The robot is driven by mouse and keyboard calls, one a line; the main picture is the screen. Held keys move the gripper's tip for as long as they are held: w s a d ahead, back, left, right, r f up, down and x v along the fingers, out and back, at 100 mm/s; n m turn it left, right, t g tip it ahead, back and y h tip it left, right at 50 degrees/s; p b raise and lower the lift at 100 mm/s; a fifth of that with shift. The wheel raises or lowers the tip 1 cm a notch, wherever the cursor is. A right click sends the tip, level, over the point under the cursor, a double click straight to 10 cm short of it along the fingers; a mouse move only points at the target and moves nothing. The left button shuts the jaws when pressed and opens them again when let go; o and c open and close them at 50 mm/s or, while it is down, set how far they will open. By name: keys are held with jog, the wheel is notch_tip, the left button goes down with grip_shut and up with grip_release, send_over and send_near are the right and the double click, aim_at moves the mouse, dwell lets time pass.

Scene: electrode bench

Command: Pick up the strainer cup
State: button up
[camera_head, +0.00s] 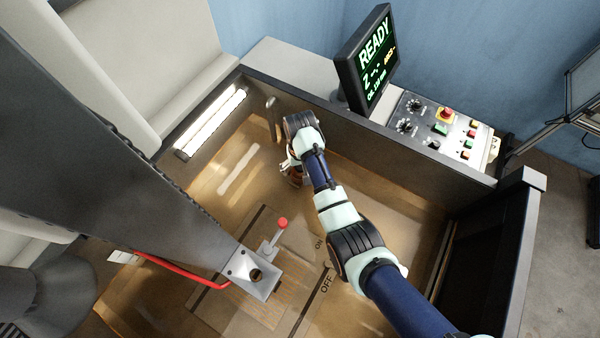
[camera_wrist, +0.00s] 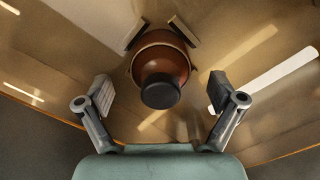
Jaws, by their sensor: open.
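A reddish-brown round body with a pale rim and a black round end, seemingly the strainer cup (camera_wrist: 161,66), is at the upper middle of the wrist view. My gripper (camera_wrist: 160,94) is open, with one finger on each side of the cup's near end and clear gaps between. Neither finger touches it. In the head view my gripper (camera_head: 292,174) is low inside the tank, near its back wall. A small reddish-brown patch shows there, but the wrist and fingers hide most of the cup.
Two short angled blocks (camera_wrist: 184,30) flank the cup's far side. The tank's back wall (camera_head: 335,135) is close behind my gripper. A lever with a red knob (camera_head: 281,223) stands toward the front. A control panel (camera_head: 438,125) and a READY screen (camera_head: 372,60) are beyond the wall.

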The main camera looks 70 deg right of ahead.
notch_tip(320, 180, down, 3)
jog(key=shift+r, duration=0.2)
jog(key=c, duration=1.4)
jog(key=shift+o, duration=0.2)
jog(key=shift+r, duration=0.1)
jog(key=shift+r, duration=0.1)
notch_tip(320, 180, up, 20)
jog(key=p, duration=0.8)
